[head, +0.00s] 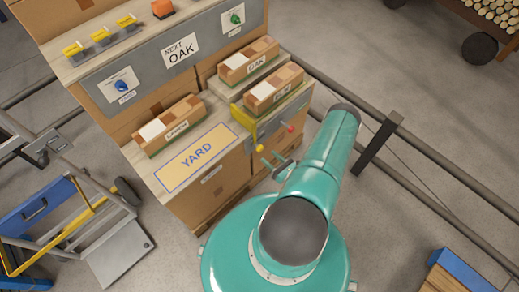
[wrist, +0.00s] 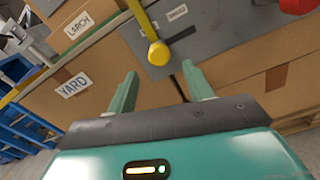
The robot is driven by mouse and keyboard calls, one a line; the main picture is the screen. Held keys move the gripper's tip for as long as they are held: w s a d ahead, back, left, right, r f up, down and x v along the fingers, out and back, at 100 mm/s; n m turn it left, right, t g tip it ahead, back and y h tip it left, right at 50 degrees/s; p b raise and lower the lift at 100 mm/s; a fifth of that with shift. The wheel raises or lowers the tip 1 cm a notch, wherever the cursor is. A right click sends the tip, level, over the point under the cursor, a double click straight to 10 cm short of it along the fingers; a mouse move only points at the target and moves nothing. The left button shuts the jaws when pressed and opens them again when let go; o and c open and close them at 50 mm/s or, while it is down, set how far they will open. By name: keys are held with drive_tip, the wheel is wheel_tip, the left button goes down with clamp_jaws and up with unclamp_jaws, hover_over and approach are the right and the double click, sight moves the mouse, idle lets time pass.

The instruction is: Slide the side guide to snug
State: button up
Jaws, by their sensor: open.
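A yellow bar with a round yellow knob, which looks like the side guide (head: 251,125), is on the grey-fronted end of the bench, right of the YARD mat. The bar (wrist: 140,17) and its knob (wrist: 158,53) also show in the wrist view. My gripper (head: 271,158) is open and empty, low in front of that bench end. In the wrist view, the knob is ahead of my gripper (wrist: 160,76), in line with the space between the fingers. I cannot tell how far ahead it is. A red knob (head: 290,128) is to the right.
Wood-block boxes labelled LARCH (head: 171,125) and OAK (head: 248,60), plus another box (head: 273,89), stand around the bar. The YARD mat (head: 196,158) is clear. A grey rail (head: 430,155) and dark post (head: 376,144) are at right. A blue and yellow cart (head: 70,225) is at left.

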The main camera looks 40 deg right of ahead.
sight(261, 150)
drive_tip(key=w, duration=0.7)
drive_tip(key=shift+a, duration=0.15)
drive_tip(key=shift+c, duration=0.2)
